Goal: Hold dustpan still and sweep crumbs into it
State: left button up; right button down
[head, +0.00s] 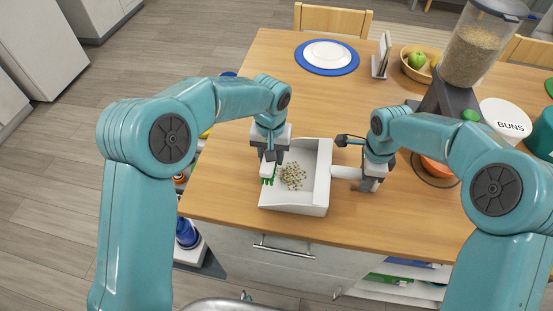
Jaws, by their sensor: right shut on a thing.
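The white dustpan (321,178) lies on the wooden table, its open side toward the left and its handle (345,172) pointing right. A pile of tan crumbs (292,176) appears on the pan's floor. My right gripper (371,181) is shut on the dustpan handle. My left gripper (271,157) is shut on a small white brush with green bristles (268,175). The brush is at the pan's open left side, just left of the crumbs; whether its bristles touch the pan or the table is hard to tell.
A kibble dispenser (474,50), a white lid marked BUNS (506,118) and an orange bowl (436,167) stand at the right. A plate on a blue mat (327,70) and a fruit basket (418,75) are at the back. The table's middle is clear.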

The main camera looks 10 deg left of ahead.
pick_arm(q)
jog(key=shift+a+r, duration=0.3)
jog(key=shift+r, duration=0.25)
jog(key=shift+a+r, duration=0.3)
jog(key=shift+r, duration=0.2)
jog(key=shift+a, duration=0.1)
jog(key=a+r, duration=0.3)
jog(key=a, duration=0.8)
jog(key=shift+s+a, duration=0.15)
jog(key=shift+a, duration=0.25)
pick_arm(e)
jog(key=c, duration=0.6)
grip_release()
jog(key=shift+c, duration=0.2)
jog(key=shift+r, duration=0.1)
